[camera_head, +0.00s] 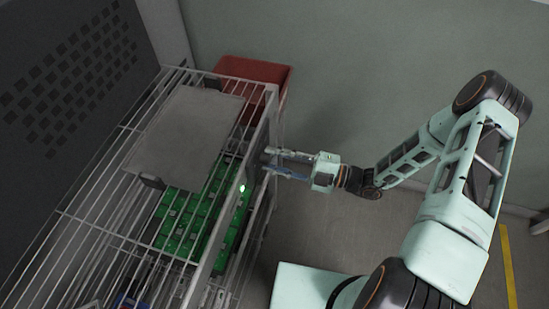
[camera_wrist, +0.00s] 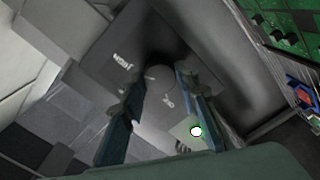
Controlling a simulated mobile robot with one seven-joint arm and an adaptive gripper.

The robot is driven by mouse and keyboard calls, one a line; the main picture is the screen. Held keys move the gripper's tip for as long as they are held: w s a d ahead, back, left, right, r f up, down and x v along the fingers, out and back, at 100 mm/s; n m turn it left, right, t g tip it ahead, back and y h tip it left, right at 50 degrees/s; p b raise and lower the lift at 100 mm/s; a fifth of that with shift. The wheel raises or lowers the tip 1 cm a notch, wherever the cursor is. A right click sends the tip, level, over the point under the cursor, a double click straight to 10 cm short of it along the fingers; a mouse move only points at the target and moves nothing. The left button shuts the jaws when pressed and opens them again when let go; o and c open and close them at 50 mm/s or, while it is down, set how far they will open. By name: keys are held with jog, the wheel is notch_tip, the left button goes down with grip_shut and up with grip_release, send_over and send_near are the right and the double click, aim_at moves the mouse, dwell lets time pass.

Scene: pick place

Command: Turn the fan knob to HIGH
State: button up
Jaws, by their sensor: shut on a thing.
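A grey fan panel (camera_wrist: 110,50) fills the upper middle of the wrist view, with a label that looks like HIGH near its upper left and another short label that I cannot read lower down. The round dark fan knob (camera_wrist: 158,80) sits on the panel. My gripper (camera_head: 267,161) reaches from the right to the rack's front side in the head view. In the wrist view my gripper (camera_wrist: 161,84) has one finger on each side of the knob and is shut on it. The head view does not show the knob clearly, and its pointer direction cannot be told.
A wire rack (camera_head: 148,248) holds a grey box (camera_head: 185,130) and green circuit boards (camera_head: 185,225). A red bin (camera_head: 255,70) stands behind. The floor at right is free.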

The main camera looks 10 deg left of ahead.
dwell(0.5)
jog(key=o, duration=1.1)
jog(key=shift+o, duration=0.2)
jog(key=s+d, duration=0.1)
jog(key=d, duration=1.1)
